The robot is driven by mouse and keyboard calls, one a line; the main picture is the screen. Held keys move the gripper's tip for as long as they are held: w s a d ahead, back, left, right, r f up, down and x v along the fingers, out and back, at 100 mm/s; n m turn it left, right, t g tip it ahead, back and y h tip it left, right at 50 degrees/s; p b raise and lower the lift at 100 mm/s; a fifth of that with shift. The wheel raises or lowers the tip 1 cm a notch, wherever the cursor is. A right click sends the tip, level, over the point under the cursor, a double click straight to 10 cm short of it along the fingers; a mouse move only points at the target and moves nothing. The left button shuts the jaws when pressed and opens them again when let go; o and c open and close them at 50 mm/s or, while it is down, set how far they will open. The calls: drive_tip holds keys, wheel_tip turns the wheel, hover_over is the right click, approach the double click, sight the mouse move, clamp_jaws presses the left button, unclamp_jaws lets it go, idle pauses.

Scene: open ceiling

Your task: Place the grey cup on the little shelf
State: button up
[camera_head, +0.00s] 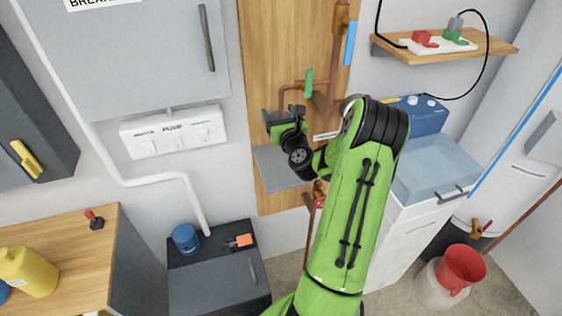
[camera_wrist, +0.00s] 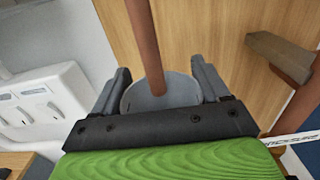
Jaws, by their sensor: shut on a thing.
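The grey cup (camera_wrist: 183,91) shows in the wrist view between the two fingers of my gripper (camera_wrist: 160,92), which is shut on it. The lower end of a copper pipe (camera_wrist: 145,45) appears over the cup's mouth. In the head view my gripper (camera_head: 284,118) is in front of the wooden wall panel, beside the copper pipework; I cannot clearly make out the cup there. A small grey shelf (camera_head: 277,172) sticks out from the panel below my gripper. Its visible top looks empty, but my arm hides part of its right side.
Copper pipes with a green valve handle (camera_head: 308,82) run up the panel close to my gripper. A white pump switch box (camera_head: 174,131) is on the wall to the left. A wooden shelf (camera_head: 500,47) with plugs hangs at upper right. A dark cabinet (camera_head: 215,282) stands below.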

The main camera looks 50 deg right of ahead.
wheel_tip(320, 180, down, 10)
drive_tip(key=b, duration=0.5)
drive_tip(key=shift+r, duration=0.25)
drive_tip(key=o, duration=0.6)
drive_tip(key=shift+f, duration=0.15)
drive_tip(key=o, duration=0.4)
drive_tip(key=shift+o, duration=0.2)
drive_tip(key=shift+r, duration=0.25)
drive_tip(key=shift+s+a+f+b, duration=0.1)
drive_tip(key=shift+s+f+b, duration=0.1)
drive_tip(key=shift+s+b, duration=0.15)
drive_tip(key=b+v, duration=1)
drive_tip(key=v, duration=0.1)
